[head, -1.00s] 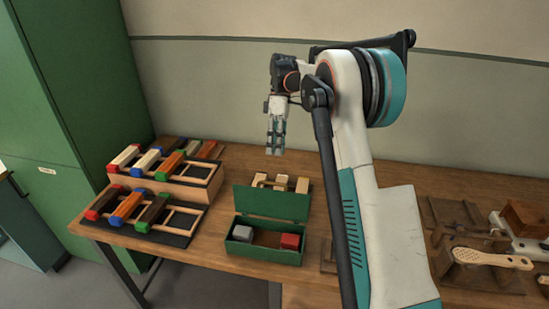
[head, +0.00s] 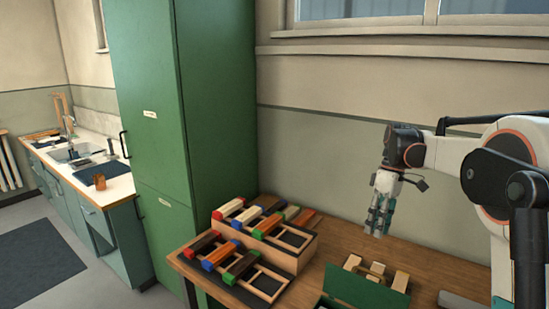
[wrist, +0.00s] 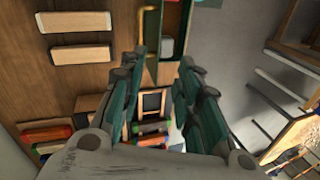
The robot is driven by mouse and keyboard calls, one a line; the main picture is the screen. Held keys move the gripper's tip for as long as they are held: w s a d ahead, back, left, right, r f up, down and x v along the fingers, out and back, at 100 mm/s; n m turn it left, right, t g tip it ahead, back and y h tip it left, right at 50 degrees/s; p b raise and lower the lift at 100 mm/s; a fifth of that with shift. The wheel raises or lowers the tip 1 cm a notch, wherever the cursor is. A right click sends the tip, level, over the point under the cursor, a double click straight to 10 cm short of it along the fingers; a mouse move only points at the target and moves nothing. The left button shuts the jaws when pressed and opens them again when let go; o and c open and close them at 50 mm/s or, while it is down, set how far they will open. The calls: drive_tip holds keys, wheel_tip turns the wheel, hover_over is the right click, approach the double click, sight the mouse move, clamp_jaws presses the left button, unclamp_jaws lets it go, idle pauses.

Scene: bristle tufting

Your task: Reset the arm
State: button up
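My gripper (head: 378,221) hangs above the workbench, pointing down, to the right of the two-tier rack. In the wrist view my gripper (wrist: 162,75) shows its two green fingers spread apart with nothing between them. My arm reaches in from the right edge of the head view. No object is held.
A stepped rack (head: 289,257) with several coloured blocks stands on the wooden workbench (head: 415,262). A green box (head: 362,290) with its lid raised is at the bottom, partly cut off; pale wooden blocks (head: 377,270) lie behind it. A tall green cabinet (head: 185,110) stands left.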

drive_tip(key=s+a+r+m+t+h, duration=0.1)
drive_tip(key=s+a+r+m+t, duration=0.2)
drive_tip(key=s, duration=0.8)
drive_tip(key=s+a+r+m+t+h, duration=0.1)
drive_tip(key=s+a+m+t, duration=0.35)
drive_tip(key=s, duration=0.65)
drive_tip(key=s+a+f+m+t, duration=0.1)
drive_tip(key=s+a+f+t, duration=0.1)
drive_tip(key=s+f, duration=0.3)
drive_tip(key=shift+s, duration=0.95)
